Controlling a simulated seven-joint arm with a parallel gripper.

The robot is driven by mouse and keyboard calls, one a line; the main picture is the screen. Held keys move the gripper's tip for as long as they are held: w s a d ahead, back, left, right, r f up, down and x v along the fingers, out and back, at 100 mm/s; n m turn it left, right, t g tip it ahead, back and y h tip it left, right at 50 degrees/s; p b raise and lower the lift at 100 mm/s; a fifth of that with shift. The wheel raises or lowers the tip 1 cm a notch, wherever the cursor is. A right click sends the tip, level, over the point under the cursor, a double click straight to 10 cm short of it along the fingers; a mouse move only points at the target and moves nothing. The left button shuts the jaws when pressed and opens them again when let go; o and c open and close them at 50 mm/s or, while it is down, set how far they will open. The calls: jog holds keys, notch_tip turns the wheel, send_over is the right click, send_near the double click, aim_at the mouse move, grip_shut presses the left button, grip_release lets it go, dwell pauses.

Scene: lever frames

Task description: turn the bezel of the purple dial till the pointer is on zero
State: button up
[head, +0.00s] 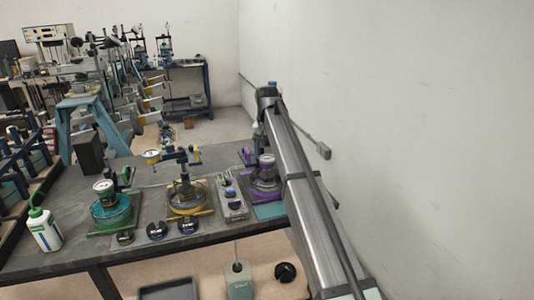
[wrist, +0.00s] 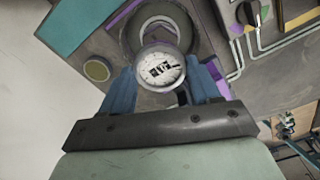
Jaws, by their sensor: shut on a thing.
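The purple dial (head: 266,162) stands on its purple stand at the right end of the bench, partly behind my arm. In the wrist view its round white face (wrist: 157,66) with a pale rim lies between the two blue fingers of my gripper (wrist: 162,80). The gripper is shut on the dial's bezel, one finger at each side. A dark mark shows at the right of the face, but the pointer and the zero are too small to read. The finger contacts are partly hidden by the dial and the gripper body.
A green dial stand (head: 110,212) and a yellow one (head: 188,198) stand to the left. A grey box with knobs (head: 232,205) sits close beside the purple stand. A white bottle (head: 45,229) stands at the left. A bare wall (head: 400,100) rises on the right.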

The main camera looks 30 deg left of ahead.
aim_at(267, 158)
jog(key=n, duration=0.5)
jog(key=shift+n, duration=2.5)
jog(key=o, duration=1.1)
jog(key=shift+c, duration=0.2)
notch_tip(267, 158, up, 14)
jog(key=shift+f, duration=0.15)
